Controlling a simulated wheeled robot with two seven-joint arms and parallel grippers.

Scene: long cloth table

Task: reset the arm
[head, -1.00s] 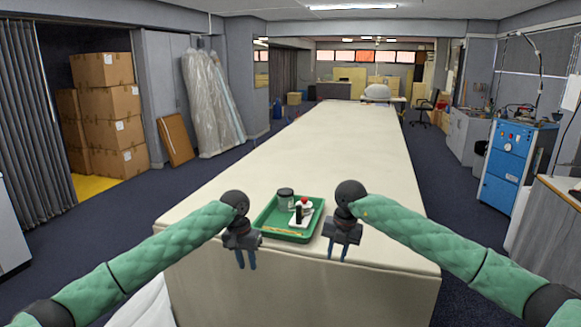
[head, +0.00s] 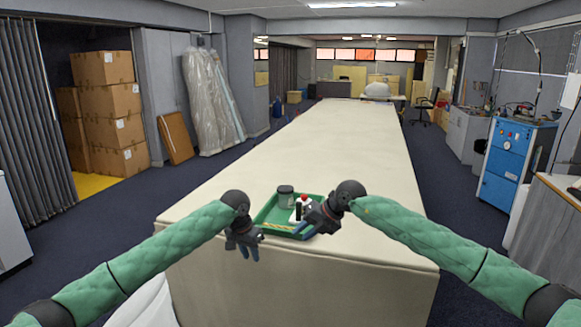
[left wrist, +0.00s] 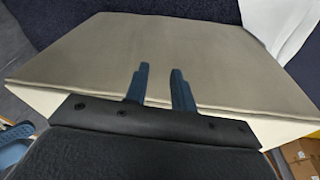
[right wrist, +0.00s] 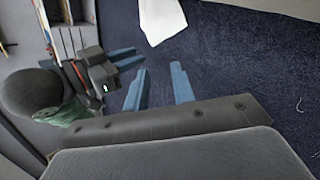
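My left gripper (head: 250,254) hangs just in front of the table's near edge, beside the tray's left front corner. In the left wrist view its two blue fingers (left wrist: 160,80) stand apart with nothing between them. My right gripper (head: 299,231) is tilted inward, pointing left across the tray's front right part. In the right wrist view its fingers (right wrist: 160,82) are apart and empty. Part of the left gripper's fingers (right wrist: 126,60) shows at the left there.
A green tray (head: 262,217) lies on the long cloth-covered table (head: 330,145) near its front edge. It holds a grey jar (head: 285,191) and a white item with a red top (head: 304,199), partly hidden by my right gripper. The table beyond is clear.

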